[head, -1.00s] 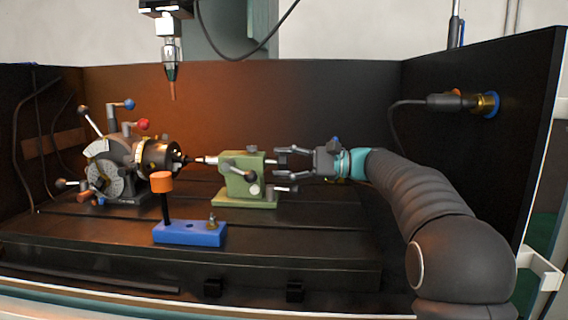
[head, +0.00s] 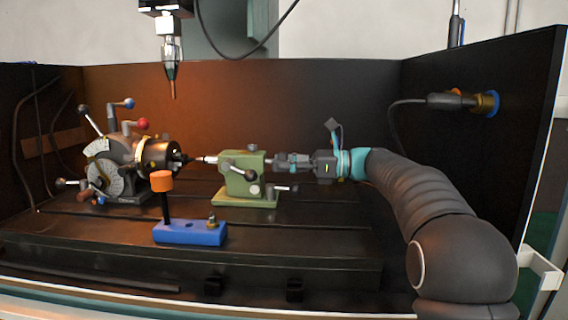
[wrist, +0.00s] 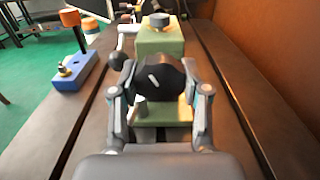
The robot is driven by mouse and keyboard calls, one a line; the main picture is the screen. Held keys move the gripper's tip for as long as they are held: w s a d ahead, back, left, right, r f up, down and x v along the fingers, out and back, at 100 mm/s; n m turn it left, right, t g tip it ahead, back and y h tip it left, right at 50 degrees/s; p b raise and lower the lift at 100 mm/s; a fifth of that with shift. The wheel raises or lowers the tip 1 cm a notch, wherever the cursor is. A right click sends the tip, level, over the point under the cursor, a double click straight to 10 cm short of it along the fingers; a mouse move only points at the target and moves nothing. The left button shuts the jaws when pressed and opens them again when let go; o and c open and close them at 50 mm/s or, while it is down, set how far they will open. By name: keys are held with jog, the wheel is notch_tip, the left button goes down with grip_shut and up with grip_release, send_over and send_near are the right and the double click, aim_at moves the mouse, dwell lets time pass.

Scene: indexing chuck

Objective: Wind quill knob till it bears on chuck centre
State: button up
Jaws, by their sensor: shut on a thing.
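The green tailstock (head: 243,175) stands on the slotted bed, with its pale quill (head: 207,160) pointing left at the chuck (head: 157,155) of the indexing head. The quill tip is close to the dark piece at the chuck centre; I cannot tell whether they touch. My gripper (head: 280,163) is at the tailstock's right end, in line with the quill. In the wrist view, my gripper (wrist: 160,92) is shut on the black quill knob (wrist: 161,76), one finger on each side. The knob is mostly hidden by the fingers in the head view.
A blue block (head: 190,232) with an orange-topped post (head: 161,182) stands in front of the chuck. A spindle tool (head: 171,70) hangs above. A dark side wall (head: 470,150) stands at the right.

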jog(key=m, duration=0.5)
jog(key=shift+m, duration=0.3)
dwell(0.4)
jog(key=o, duration=1.1)
jog(key=shift+o, duration=0.2)
jog(key=shift+d, duration=0.1)
jog(key=d, duration=0.7)
jog(key=shift+s+d, duration=0.15)
